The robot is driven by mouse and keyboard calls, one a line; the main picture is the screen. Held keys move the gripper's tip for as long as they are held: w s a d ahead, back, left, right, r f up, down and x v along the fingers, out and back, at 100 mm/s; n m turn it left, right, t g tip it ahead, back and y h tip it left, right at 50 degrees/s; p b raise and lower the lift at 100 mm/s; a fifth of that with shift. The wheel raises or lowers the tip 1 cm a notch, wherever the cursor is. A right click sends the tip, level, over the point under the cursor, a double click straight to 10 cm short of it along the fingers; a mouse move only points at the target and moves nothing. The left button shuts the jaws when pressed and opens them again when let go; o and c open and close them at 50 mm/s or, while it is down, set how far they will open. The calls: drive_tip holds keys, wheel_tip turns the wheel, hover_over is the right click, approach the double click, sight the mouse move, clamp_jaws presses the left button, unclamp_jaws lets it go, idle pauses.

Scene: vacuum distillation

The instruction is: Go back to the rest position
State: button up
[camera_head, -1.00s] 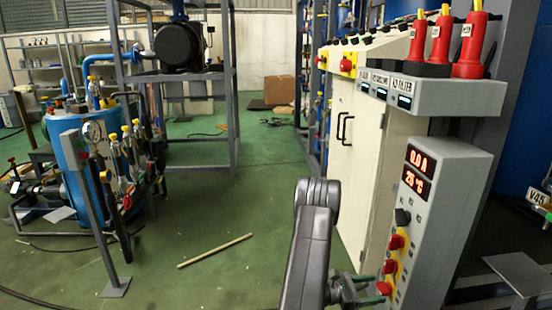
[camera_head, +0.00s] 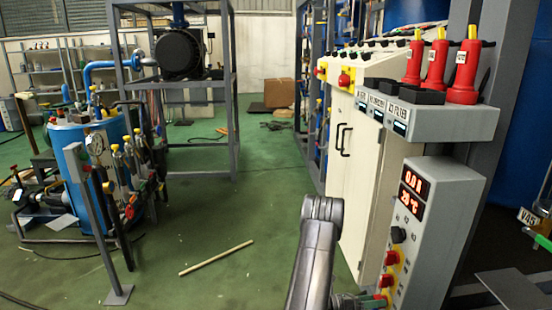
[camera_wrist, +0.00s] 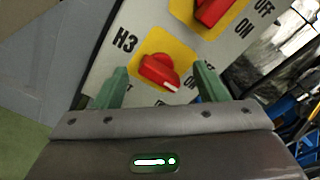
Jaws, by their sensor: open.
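My gripper (camera_wrist: 160,68) is open, its two green fingers apart on either side of a red knob (camera_wrist: 159,72) on a yellow plate marked H3. Nothing is held between the fingers in the wrist view, though I cannot tell whether they touch the knob. In the head view my gripper (camera_head: 370,300) shows at the bottom edge, close to the lower front of the grey control box (camera_head: 424,225), and is partly cut off. My arm rises from the bottom centre.
A second red knob (camera_wrist: 213,10) sits above H3. A shelf with red plugs (camera_head: 464,72) overhangs the control box. A pale cabinet (camera_head: 368,170) stands behind. A blue tank (camera_head: 75,160) stands at left. A wooden stick (camera_head: 215,258) lies on the open green floor.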

drive_tip(key=shift+s+a, duration=0.1)
drive_tip(key=shift+a, duration=1.6)
